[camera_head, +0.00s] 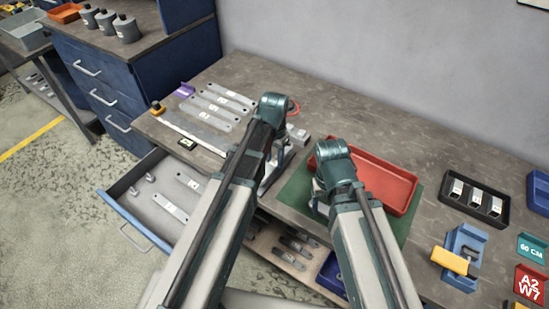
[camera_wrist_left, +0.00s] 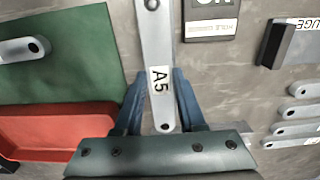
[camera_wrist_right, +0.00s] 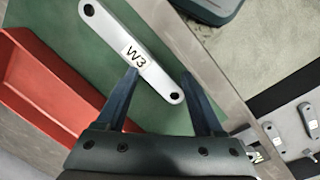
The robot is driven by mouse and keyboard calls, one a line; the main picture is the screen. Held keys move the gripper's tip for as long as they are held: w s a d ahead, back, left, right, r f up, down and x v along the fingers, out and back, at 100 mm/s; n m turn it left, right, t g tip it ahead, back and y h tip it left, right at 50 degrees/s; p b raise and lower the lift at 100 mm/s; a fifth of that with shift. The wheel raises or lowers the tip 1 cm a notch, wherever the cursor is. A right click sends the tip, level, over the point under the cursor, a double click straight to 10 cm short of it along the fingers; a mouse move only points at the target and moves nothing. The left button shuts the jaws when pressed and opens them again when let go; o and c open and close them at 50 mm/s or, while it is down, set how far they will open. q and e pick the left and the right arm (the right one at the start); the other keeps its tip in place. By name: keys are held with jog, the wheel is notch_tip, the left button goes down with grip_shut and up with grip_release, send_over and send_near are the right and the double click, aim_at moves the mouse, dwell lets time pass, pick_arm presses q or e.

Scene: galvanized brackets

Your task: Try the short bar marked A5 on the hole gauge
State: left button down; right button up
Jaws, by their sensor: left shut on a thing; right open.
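In the left wrist view my left gripper (camera_wrist_left: 157,88) is shut on the short bar marked A5 (camera_wrist_left: 155,40), a grey bar with a hole at each end shown. The bar's far end is cut off by the frame.
A red tray (camera_head: 400,172) stands on the mat's far side. Several bars (camera_head: 220,105) lie at the table's back left. A drawer (camera_head: 125,205) is open at left, with bars inside. A black three-slot holder (camera_head: 462,215) and a blue-yellow fixture (camera_head: 460,255) stand at right.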

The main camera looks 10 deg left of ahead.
pick_arm(q)
jog(key=shift+f+b, duration=0.95)
jog(key=shift+f, duration=0.1)
pick_arm(e)
jog(key=shift+f, duration=1.05)
pick_arm(q)
jog(key=shift+r, duration=0.15)
pick_arm(e)
jog(key=shift+r, duration=0.1)
pick_arm(q)
jog(key=shift+r+p, duration=1.95)
jog(key=shift+p, duration=0.1)
pick_arm(e)
jog(key=shift+r, duration=1.95)
pick_arm(q)
jog(key=shift+f, duration=0.15)
pick_arm(e)
jog(key=shift+f, duration=0.15)
pick_arm(q)
jog(key=shift+f+b, duration=0.45)
jog(key=shift+b, duration=0.15)
pick_arm(e)
jog(key=shift+f, duration=0.45)
pick_arm(q)
jog(key=shift+f+b, duration=1.45)
jog(key=shift+f, duration=0.05)
pick_arm(e)
jog(key=shift+f, duration=1.45)
